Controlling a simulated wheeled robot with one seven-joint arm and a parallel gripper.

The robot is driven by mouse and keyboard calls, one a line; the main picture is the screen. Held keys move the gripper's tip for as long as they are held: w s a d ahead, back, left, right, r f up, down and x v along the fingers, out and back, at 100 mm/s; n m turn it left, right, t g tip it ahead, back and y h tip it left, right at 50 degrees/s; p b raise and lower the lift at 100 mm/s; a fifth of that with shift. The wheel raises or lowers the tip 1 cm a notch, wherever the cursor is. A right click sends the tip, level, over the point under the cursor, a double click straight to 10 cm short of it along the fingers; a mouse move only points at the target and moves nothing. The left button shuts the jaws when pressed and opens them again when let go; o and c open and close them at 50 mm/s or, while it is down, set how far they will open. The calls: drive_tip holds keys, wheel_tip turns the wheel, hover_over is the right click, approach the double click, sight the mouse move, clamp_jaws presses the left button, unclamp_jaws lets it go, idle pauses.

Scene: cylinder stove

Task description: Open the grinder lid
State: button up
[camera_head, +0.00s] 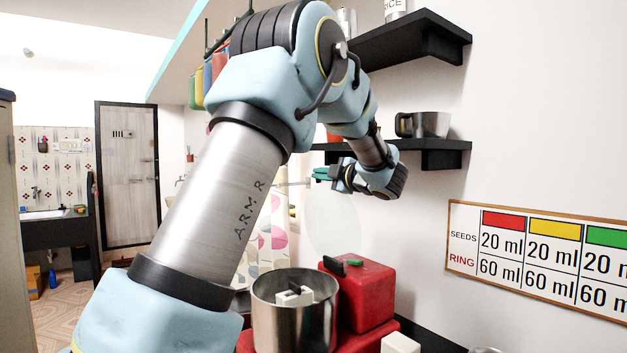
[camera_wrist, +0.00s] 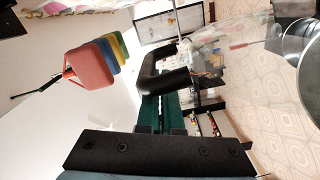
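The grinder has a red base (camera_head: 368,292) and a steel drum (camera_head: 292,318) with pale rollers inside; its top is uncovered. The clear lid (camera_head: 333,218) stands nearly upright behind the drum, its outline faint. In the wrist view the clear lid (camera_wrist: 215,52) carries a black curved handle (camera_wrist: 168,80), and part of the steel drum (camera_wrist: 307,65) shows at the right edge. My gripper (camera_head: 321,174) is at the lid's upper edge. Its dark green fingers (camera_wrist: 160,112) are close together, right at the handle. The handle overlaps their tips, so I cannot tell whether they grip it.
A measuring chart (camera_head: 540,262) hangs on the right wall. Coloured hanging items (camera_wrist: 95,60) show left in the wrist view. A small white block (camera_head: 400,343) stands right of the grinder. My arm hides much of the middle.

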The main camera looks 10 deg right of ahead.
drive_tip(key=shift+o, duration=0.7)
drive_tip(key=shift+s+a+r, duration=0.15)
drive_tip(key=shift+a, duration=0.2)
drive_tip(key=o, duration=0.3)
drive_tip(key=shift+d, duration=0.1)
drive_tip(key=shift+o, duration=1.4)
drive_tip(key=b+v, duration=0.4)
drive_tip(key=v, duration=0.6)
drive_tip(key=shift+s, duration=0.35)
drive_tip(key=shift+d+r, duration=0.1)
drive_tip(key=shift+d, duration=0.05)
